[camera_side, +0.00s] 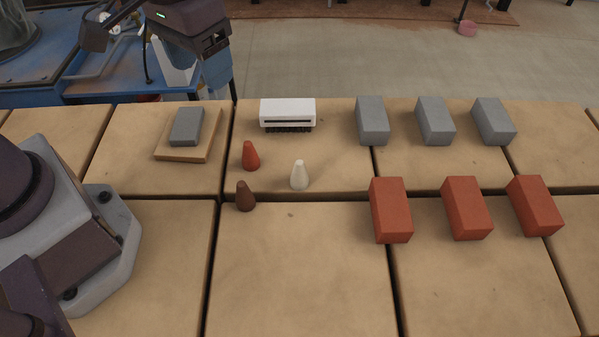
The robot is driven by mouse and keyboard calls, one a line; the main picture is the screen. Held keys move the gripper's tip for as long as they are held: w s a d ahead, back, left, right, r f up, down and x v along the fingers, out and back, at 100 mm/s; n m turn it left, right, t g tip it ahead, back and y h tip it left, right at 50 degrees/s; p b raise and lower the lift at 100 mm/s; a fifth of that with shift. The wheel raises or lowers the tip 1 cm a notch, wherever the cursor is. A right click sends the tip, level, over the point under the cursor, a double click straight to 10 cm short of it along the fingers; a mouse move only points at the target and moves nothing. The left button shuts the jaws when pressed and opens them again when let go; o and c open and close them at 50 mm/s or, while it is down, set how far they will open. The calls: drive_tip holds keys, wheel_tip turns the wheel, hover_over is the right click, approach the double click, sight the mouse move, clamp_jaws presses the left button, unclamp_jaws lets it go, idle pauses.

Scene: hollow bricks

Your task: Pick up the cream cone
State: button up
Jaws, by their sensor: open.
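The cream cone (299,175) stands upright on the tan tiled work surface, near the middle of the side view. A red cone (250,156) stands to its left and slightly farther back, and a brown cone (245,196) stands to its left and slightly nearer. All three cones are apart from one another. My gripper (213,72) is at the upper left, raised and well away from the cream cone. It is open, with nothing seen in it; its fingertips are hard to make out.
A white brush-like block (288,110) lies behind the cones. Several grey bricks (372,121) and red bricks (391,211) stand to the right. A grey block (187,127) rests on a tan board (205,153) at the left. The front middle surface is clear.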

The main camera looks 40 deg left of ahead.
sight(300, 174)
drive_tip(key=w+d+f+n, duration=0.3)
drive_tip(key=f+n, duration=0.1)
drive_tip(key=w+d+f+n, duration=0.3)
drive_tip(key=f+n, duration=0.1)
drive_tip(key=w+d+f+n, duration=0.3)
drive_tip(key=n, duration=0.1)
drive_tip(key=shift+w+f, duration=0.1)
drive_tip(key=shift+f, duration=0.3)
drive_tip(key=shift+n, duration=0.5)
drive_tip(key=shift+f+n, duration=0.15)
drive_tip(key=shift+n, duration=0.15)
drive_tip(key=f, duration=1.2)
drive_tip(key=shift+a+f, duration=0.2)
drive_tip(key=shift+f, duration=0.15)
drive_tip(key=shift+c, duration=0.5)
drive_tip(key=c, duration=0.9)
